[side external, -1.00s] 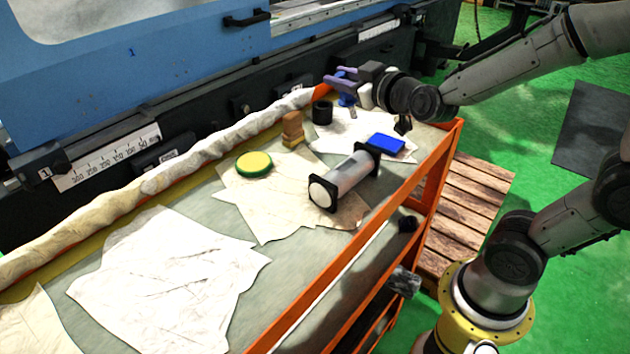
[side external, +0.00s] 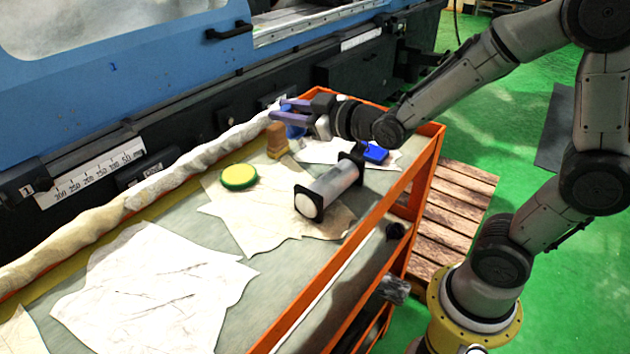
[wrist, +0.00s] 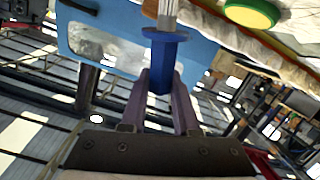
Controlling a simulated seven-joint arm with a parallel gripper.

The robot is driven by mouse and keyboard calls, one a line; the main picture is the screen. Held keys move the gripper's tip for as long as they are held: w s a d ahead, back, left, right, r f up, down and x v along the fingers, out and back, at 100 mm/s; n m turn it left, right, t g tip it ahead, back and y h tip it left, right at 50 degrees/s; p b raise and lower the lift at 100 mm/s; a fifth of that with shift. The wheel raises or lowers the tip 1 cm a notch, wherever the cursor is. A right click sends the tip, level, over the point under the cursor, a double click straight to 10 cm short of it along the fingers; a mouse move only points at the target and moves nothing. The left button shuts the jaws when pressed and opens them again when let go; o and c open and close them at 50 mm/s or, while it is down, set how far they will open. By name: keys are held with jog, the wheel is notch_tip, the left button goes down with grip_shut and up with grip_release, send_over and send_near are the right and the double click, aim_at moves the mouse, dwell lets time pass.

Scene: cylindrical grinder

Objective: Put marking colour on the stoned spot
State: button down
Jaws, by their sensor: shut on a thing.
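My gripper (side external: 284,110) is shut on a blue-handled tool (wrist: 165,60) with a flange and a pale, silvery shaft; its far end is cut off in the wrist view. In the side view the tool's blue part (side external: 294,131) shows below the purple fingers, above the cart's far end. A grey cylinder (side external: 334,182) with black square end plates and a pale end face lies on paper, apart from my gripper and nearer the camera. I cannot make out a stoned spot on it. A round green-and-yellow tin (side external: 238,177) sits to its left.
A brown block (side external: 277,142) stands close to the held tool. A blue box (side external: 375,153) lies behind the cylinder. The cart has an orange rim (side external: 410,172); a rolled cloth (side external: 150,190) runs along the machine side. White paper (side external: 150,285) covers the clear near end.

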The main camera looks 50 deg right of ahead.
jog(key=shift+r, duration=0.1)
jog(key=shift+s+a+r, duration=0.15)
jog(key=shift+a+r, duration=0.1)
jog(key=s+a+r+m+t, duration=0.1)
jog(key=s+a+r, duration=0.2)
jog(key=s, duration=0.3)
jog(key=s+a+r+m+t, duration=0.1)
jog(key=s+a+r+m, duration=0.1)
jog(key=s, duration=0.3)
jog(key=shift+s+a+r+y, duration=0.35)
jog(key=shift+a+r, duration=0.15)
jog(key=shift+r, duration=0.35)
jog(key=shift+f, duration=2.65)
jog(key=shift+f, duration=0.4)
jog(key=shift+s, duration=0.25)
